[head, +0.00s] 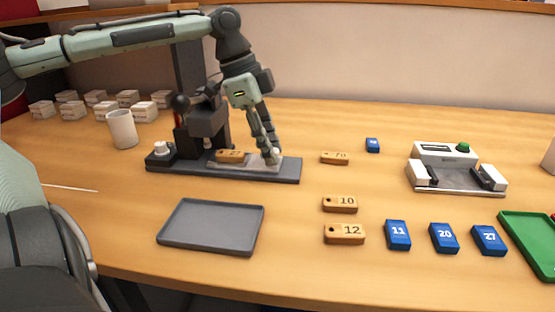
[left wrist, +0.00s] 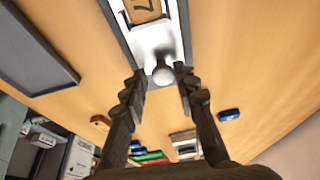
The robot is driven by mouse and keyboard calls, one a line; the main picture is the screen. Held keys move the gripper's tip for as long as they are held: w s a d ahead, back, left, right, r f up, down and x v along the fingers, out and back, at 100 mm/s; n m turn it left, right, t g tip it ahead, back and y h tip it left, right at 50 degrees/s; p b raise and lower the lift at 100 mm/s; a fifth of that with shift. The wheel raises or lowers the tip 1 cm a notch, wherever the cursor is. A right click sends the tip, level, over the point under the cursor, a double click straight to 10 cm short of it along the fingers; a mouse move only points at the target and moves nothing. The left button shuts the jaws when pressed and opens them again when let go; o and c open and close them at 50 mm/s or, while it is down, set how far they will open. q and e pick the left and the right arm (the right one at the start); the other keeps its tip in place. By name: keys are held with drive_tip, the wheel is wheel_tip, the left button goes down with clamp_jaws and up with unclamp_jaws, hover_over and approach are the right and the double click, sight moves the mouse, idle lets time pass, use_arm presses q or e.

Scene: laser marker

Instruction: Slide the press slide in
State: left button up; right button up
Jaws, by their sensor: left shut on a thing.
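The press (head: 208,122) stands at the left on its dark base (head: 295,172). Its pale metal slide (head: 245,164) sticks out to the right of the press head and carries a wooden tag (head: 230,156), its number partly legible as 27. The slide has a pale round knob (head: 276,153) at its right end, also seen in the left wrist view (left wrist: 162,74). My left gripper (head: 270,158) reaches down from above and is shut on the knob, one finger on either side. My right gripper is in neither view.
A grey tray (head: 211,227) lies in front of the press. Wooden tags (head: 344,234) and blue tags (head: 398,235) lie to the right. A white device (head: 447,167) stands farther right. A mug (head: 122,129) and several white boxes stand at the left.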

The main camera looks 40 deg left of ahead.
sight(255, 162)
use_arm(q)
drive_tip(key=shift+s+a+f+g, duration=0.15)
drive_tip(key=shift+s+a+f, duration=0.1)
drive_tip(key=shift+a+f, duration=0.2)
drive_tip(key=shift+s+a+f+g, duration=0.15)
drive_tip(key=shift+s+a+f, duration=0.05)
drive_tip(key=shift+a+f, duration=0.25)
drive_tip(key=shift+s+a, duration=0.55)
drive_tip(key=shift+a, duration=0.3)
drive_tip(key=shift+c, duration=0.8)
drive_tip(key=o, duration=0.9)
drive_tip(key=shift+n, duration=0.3)
drive_tip(key=shift+w+a+r, duration=0.1)
drive_tip(key=shift+a+r, duration=0.05)
drive_tip(key=shift+r, duration=3.5)
